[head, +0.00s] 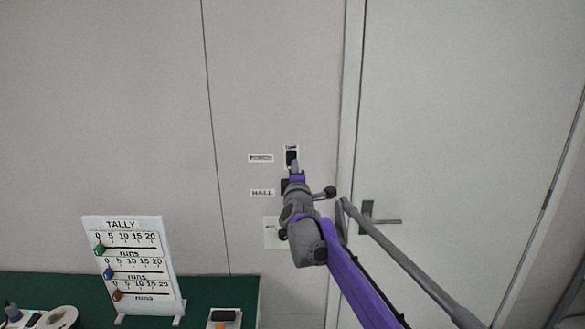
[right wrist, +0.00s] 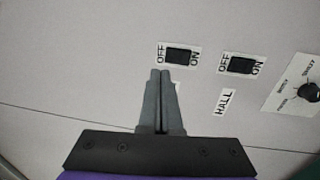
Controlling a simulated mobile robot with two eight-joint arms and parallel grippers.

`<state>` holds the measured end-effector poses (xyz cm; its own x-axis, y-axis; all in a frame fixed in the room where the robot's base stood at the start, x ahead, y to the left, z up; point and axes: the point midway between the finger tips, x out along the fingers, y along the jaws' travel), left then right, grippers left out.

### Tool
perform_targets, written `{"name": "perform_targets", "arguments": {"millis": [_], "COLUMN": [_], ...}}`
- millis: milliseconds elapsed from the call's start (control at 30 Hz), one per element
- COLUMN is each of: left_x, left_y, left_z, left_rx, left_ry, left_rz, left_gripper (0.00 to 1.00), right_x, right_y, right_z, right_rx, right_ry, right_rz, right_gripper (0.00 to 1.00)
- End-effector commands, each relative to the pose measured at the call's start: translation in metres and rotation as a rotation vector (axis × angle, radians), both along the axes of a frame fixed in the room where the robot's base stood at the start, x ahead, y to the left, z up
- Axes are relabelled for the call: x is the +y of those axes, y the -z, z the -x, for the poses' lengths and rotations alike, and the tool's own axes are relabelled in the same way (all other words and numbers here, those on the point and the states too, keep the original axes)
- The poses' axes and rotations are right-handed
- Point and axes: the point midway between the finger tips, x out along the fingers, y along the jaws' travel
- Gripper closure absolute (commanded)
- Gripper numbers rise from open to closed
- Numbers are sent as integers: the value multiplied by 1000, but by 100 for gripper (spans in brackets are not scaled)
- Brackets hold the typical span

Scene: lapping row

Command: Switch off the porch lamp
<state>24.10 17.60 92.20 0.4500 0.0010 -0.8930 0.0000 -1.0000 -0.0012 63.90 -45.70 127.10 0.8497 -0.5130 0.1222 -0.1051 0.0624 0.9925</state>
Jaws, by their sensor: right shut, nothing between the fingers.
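The porch switch (head: 291,156) is a dark rocker on a white plate on the wall, right of the PORCH label (head: 261,158). In the right wrist view the porch rocker (right wrist: 180,56) lies between OFF and ON markings; which side is pressed I cannot tell. My right gripper (right wrist: 160,73) is shut and empty, its fingertips just by the OFF end of that plate, contact unclear. In the head view the right gripper (head: 295,166) overlaps the plate's lower part. The fingers partly hide the porch label in the wrist view. My left gripper is not in view.
A second switch (right wrist: 241,65) sits beside the HALL label (right wrist: 225,102). A plate with a black knob (right wrist: 313,92) is further right. A door handle (head: 370,218) is right of my arm. A tally board (head: 135,222) stands on the green table (head: 218,288).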

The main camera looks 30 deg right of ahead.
Motion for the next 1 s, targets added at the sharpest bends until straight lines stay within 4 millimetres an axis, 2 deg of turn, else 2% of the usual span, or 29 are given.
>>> {"name": "perform_targets", "arguments": {"millis": [100, 300, 1000], "left_x": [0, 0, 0], "left_y": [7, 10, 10], "left_z": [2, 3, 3], "left_rx": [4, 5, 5], "left_ry": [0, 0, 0], "left_rz": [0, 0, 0], "left_gripper": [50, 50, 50], "right_x": [12, 22, 27], "right_y": [-1, -5, -5], "right_z": [18, 35, 39], "right_rx": [1, -1, -1], "right_ry": [-1, 0, -12], "right_rz": [0, 1, -13], "right_gripper": [100, 100, 100]}}
